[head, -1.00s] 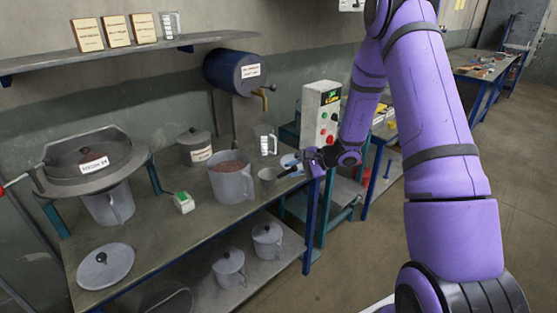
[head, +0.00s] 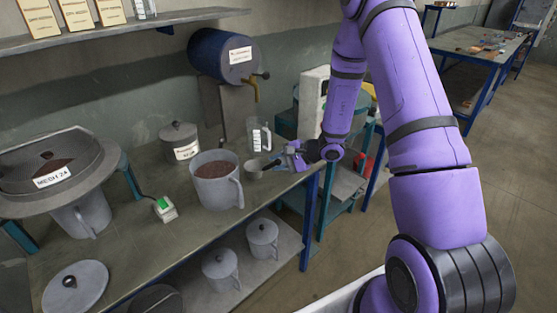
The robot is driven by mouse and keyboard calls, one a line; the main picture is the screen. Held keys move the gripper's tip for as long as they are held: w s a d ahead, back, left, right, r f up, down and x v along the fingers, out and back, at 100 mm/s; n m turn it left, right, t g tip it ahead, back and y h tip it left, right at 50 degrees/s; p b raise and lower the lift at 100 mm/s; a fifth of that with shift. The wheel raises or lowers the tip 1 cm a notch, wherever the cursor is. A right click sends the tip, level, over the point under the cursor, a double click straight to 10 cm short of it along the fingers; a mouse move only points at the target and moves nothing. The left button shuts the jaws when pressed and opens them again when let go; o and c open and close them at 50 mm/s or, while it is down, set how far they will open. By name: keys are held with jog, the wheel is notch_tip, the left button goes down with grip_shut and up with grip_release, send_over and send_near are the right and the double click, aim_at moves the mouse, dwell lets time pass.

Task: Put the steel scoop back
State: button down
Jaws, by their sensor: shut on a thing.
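The steel scoop (head: 255,169) is a small grey cup with a short handle pointing right. It is over the right end of the bench, just right of the large grey jug (head: 217,181) of brown grain. My gripper (head: 280,160) is shut on the scoop's handle, reaching in from the right. I cannot tell whether the scoop touches the bench top. The fingertips are small and partly hidden in this view.
A clear measuring jug (head: 259,136) stands behind the scoop. A lidded pot (head: 180,144) and a small box with a green button (head: 163,208) are further left. The sieve (head: 50,172) fills the left end. A blue drum (head: 222,56) with a brass tap is above.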

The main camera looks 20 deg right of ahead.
jog(key=shift+f, duration=0.4)
jog(key=c, duration=0.9)
grip_release()
jog(key=shift+c, duration=0.2)
jog(key=v, duration=1.1)
jog(key=s+a+r+n+g+h, duration=0.1)
jog(key=s+a+r+n+g, duration=0.3)
jog(key=r, duration=0.5)
jog(key=s+a+r+n+g+h, duration=0.1)
jog(key=s+a+r+n+g, duration=0.1)
jog(key=s+a+r+n, duration=0.45)
jog(key=s+d+r+n+t+h, duration=0.2)
jog(key=s+r+t+h, duration=0.2)
jog(key=s+r+h, duration=0.4)
jog(key=s+r, duration=0.7)
jog(key=s, duration=0.1)
jog(key=shift+s+n+h, duration=0.2)
jog(key=shift+n+h, duration=0.15)
jog(key=shift+h, duration=0.05)
